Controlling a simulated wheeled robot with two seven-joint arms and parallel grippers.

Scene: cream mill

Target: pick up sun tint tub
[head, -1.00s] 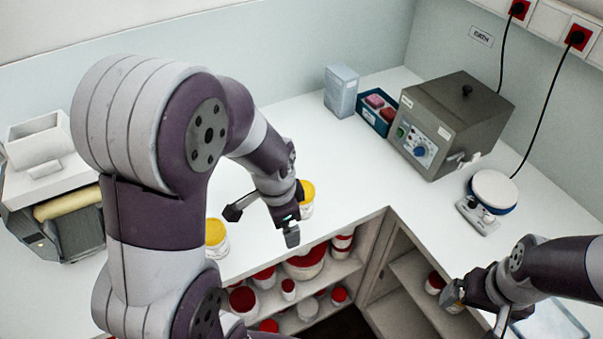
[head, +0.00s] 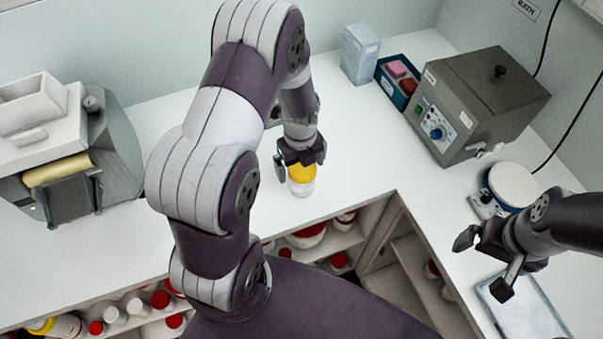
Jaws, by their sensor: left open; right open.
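A white tub with a yellow lid (head: 301,178) stands upright on the white counter near its inner corner. Its label is too small to read. My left gripper (head: 300,160) points down at this tub, open, with its fingers at the lid's height. I cannot tell whether they touch the lid. My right gripper (head: 484,264) is open and empty at the right, over the counter's front edge near a flat tray.
A grey heating box (head: 475,105), a small scale (head: 510,188), a blue bin (head: 397,82) and a pale carton (head: 360,55) stand behind. A roller mill (head: 65,150) stands left. Shelves below hold several red-lidded tubs. The flat tray (head: 525,312) lies at right.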

